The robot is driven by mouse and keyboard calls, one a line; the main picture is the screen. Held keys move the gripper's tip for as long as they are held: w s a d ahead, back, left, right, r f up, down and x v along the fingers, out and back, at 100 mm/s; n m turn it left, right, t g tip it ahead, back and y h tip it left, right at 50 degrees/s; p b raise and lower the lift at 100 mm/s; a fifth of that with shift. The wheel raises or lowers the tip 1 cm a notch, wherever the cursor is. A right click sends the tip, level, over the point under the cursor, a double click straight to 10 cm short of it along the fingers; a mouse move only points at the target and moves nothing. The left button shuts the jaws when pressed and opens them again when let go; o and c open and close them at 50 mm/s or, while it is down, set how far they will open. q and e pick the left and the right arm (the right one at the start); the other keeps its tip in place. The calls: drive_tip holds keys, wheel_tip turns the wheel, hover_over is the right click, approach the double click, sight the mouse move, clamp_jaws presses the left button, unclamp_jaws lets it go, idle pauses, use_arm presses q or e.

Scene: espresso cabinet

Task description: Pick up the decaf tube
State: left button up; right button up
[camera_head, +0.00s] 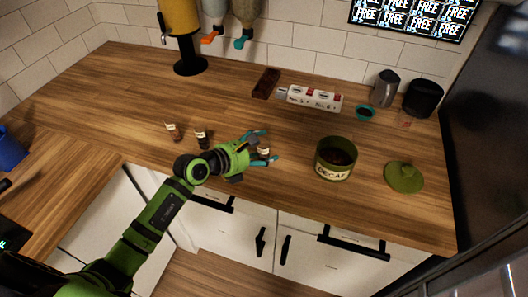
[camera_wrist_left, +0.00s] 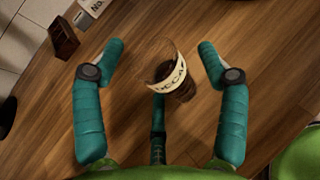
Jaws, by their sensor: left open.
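The decaf tube (camera_wrist_left: 168,76) is a clear tube with a white DECAF label and dark contents at one end. In the wrist view it stands between the spread fingers of my left gripper (camera_wrist_left: 160,50), with gaps visible on both sides. In the head view the tube (camera_head: 263,152) shows small between the teal fingers of my left gripper (camera_head: 270,146), partly hidden by them. The gripper is open, low over the counter. Whether any finger touches the tube cannot be told. My right gripper is not in view.
Two similar small tubes (camera_head: 202,139) (camera_head: 173,131) stand left of the gripper. An open green DECAF canister (camera_head: 335,160) stands to the right, its green lid (camera_head: 404,178) beside it. Counter between is clear.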

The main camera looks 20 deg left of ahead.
use_arm(q)
drive_tip(key=c, duration=1.3)
drive_tip(key=shift+o, duration=0.2)
drive_tip(key=shift+r, duration=0.1)
